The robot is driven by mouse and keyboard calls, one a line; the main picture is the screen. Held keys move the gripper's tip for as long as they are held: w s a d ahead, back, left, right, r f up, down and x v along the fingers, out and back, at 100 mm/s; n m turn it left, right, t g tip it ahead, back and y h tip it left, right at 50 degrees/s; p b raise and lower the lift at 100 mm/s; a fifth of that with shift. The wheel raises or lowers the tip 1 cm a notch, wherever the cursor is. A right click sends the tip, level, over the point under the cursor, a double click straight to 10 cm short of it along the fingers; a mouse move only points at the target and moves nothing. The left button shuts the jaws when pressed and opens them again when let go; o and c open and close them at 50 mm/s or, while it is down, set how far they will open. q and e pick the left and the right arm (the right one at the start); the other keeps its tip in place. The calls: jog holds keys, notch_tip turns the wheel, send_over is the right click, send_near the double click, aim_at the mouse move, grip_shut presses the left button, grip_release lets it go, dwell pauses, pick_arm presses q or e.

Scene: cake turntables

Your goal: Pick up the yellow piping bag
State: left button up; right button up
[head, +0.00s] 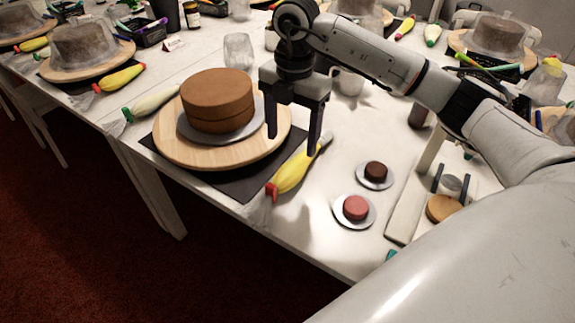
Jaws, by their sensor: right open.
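A yellow piping bag (290,176) with a red end and a pale tip lies on the table at the edge of the black mat, to the right of the nearest cake. Its red end points toward the table's front edge. My right gripper (292,143) points down above it with its two fingers spread. One finger shows left of the bag and the other shows in front of its upper part. The gripper looks empty; I cannot tell its exact height above the bag. My left gripper is not in view.
A brown cake (217,100) stands on a wooden turntable (170,145) beside the bag. Two small plates with a red cake (355,208) and a dark cake (376,171) sit to the right. A pale piping bag (152,102) lies left of the turntable. A glass (238,50) stands behind.

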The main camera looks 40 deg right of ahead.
aim_at(293, 164)
jog(key=f, duration=0.3)
jog(key=shift+d+f, duration=0.15)
jog(key=shift+d, duration=0.25)
jog(key=shift+a+f, duration=0.15)
jog(key=shift+f, duration=3.05)
jog(key=c, duration=0.8)
